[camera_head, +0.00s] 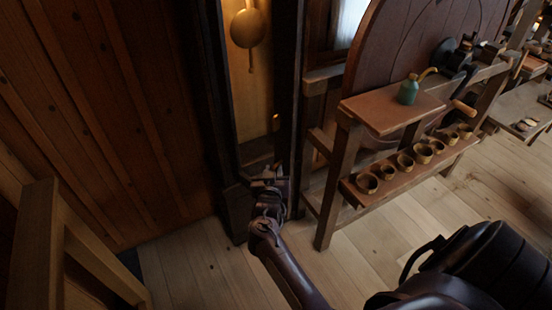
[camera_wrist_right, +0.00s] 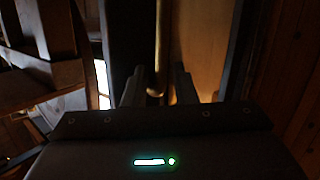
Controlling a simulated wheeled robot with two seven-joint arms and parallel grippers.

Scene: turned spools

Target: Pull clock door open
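The tall dark clock case stands at the upper middle of the head view, with a round brass pendulum (camera_head: 248,28) in its lit interior. A dark upright (camera_head: 287,75), which looks like the clock door's frame, borders the interior on the right. I cannot tell whether the door is ajar. My right gripper (camera_head: 268,180) is low at this upright. In the right wrist view, its two fingers (camera_wrist_right: 158,90) stand apart on either side of a vertical brass bar (camera_wrist_right: 157,45), apparently the door handle. Gaps show beside the bar. My left gripper is out of view.
A wooden bench (camera_head: 395,112) with a green oil can (camera_head: 408,90) and a lower shelf of several small bowls (camera_head: 367,183) stands close right of the clock. A wooden frame (camera_head: 38,245) is at lower left. Plank floor (camera_head: 185,260) is clear before the clock.

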